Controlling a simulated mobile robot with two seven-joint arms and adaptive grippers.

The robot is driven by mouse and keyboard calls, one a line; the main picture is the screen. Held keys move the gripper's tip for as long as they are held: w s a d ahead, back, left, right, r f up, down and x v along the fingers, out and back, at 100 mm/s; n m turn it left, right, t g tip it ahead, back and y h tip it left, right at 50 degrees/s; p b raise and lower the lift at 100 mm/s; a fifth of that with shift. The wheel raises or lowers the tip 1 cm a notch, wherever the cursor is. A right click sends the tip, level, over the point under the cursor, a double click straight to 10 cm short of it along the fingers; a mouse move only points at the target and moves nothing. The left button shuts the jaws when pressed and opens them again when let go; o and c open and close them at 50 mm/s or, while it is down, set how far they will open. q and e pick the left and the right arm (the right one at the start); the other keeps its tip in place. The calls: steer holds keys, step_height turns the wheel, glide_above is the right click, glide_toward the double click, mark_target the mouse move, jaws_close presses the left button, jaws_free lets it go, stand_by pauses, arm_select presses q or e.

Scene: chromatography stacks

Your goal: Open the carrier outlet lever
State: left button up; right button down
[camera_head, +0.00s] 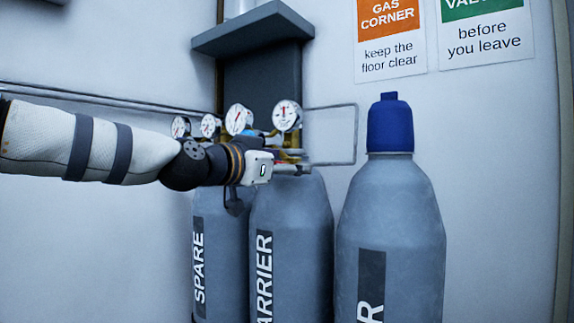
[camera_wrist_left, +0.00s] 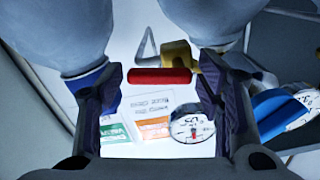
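The carrier cylinder (camera_head: 290,235) is grey, with part of its label showing, and stands upright in the middle of the head view. A pressure gauge (camera_head: 287,115) and brass fittings (camera_head: 292,142) are on top. In the left wrist view a red lever bar (camera_wrist_left: 160,76) joins a brass fitting (camera_wrist_left: 180,53). My left gripper (camera_wrist_left: 160,82) is open, with its two dark pads on either side of the red bar; I see no contact. In the head view, my left wrist hides part of the fittings. My right gripper is not in view.
The spare cylinder (camera_head: 218,245) stands left of the carrier; a cylinder with a blue cap (camera_head: 390,125) stands right. In the wrist view, a blue part (camera_wrist_left: 275,108) lies near the right pad and the blue cap (camera_wrist_left: 88,78) near the left. A dark shelf (camera_head: 253,31) is above.

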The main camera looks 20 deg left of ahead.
mark_target(293, 112)
arm_select(q)
steer(key=c, duration=0.8)
steer(key=shift+r+n, duration=0.2)
steer(key=shift+n, duration=1.1)
steer(key=o, duration=1.2)
steer(key=shift+w, duration=0.1)
step_height(293, 112, up, 10)
steer(key=shift+f, duration=0.1)
